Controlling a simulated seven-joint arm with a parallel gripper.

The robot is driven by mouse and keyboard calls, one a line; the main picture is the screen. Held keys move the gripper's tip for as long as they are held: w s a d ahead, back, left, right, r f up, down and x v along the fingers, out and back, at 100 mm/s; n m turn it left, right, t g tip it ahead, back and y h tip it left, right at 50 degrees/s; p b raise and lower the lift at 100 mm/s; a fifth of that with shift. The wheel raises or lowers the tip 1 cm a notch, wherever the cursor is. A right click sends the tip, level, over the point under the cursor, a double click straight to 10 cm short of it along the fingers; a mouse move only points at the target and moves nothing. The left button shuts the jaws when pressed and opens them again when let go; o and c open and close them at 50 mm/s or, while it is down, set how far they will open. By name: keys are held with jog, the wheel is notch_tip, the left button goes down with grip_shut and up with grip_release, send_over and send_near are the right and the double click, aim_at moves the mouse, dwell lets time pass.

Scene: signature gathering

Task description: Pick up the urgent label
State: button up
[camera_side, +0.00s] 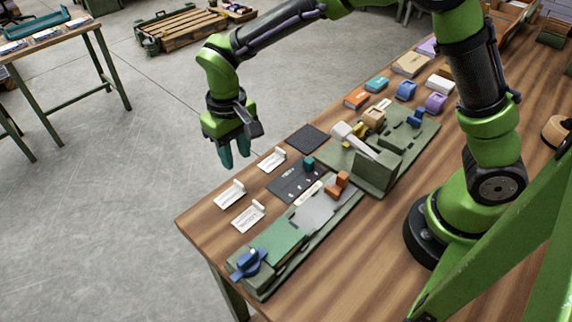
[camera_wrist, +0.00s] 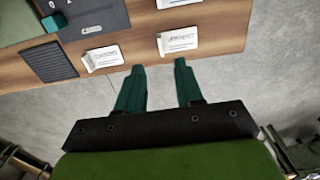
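Three white labels with raised backs stand near the table's edge. In the side view one is by the dark pad (camera_side: 271,159), one is at the edge (camera_side: 229,195) and one is nearer the green fixture (camera_side: 248,216). The wrist view shows them at left (camera_wrist: 103,59), centre (camera_wrist: 177,41) and top (camera_wrist: 178,3). Their print is too small for me to tell surely which is the urgent label. My gripper (camera_side: 237,156) is open and empty, raised near the table's edge. In the wrist view its teal fingertips (camera_wrist: 159,65) point between the left and centre labels, apart from both.
A dark plate with a teal knob (camera_side: 290,185) lies behind the labels. Green fixtures (camera_side: 280,240) with orange and blue parts, coloured boxes (camera_side: 357,97) and tape dispensers (camera_side: 405,90) crowd the wooden table (camera_side: 196,222). Bare floor lies beyond its edge.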

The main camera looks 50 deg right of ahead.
aim_at(241, 189)
notch_tip(241, 189, down, 9)
dwell(0.5)
jog(key=shift+c, duration=0.4)
grip_shut()
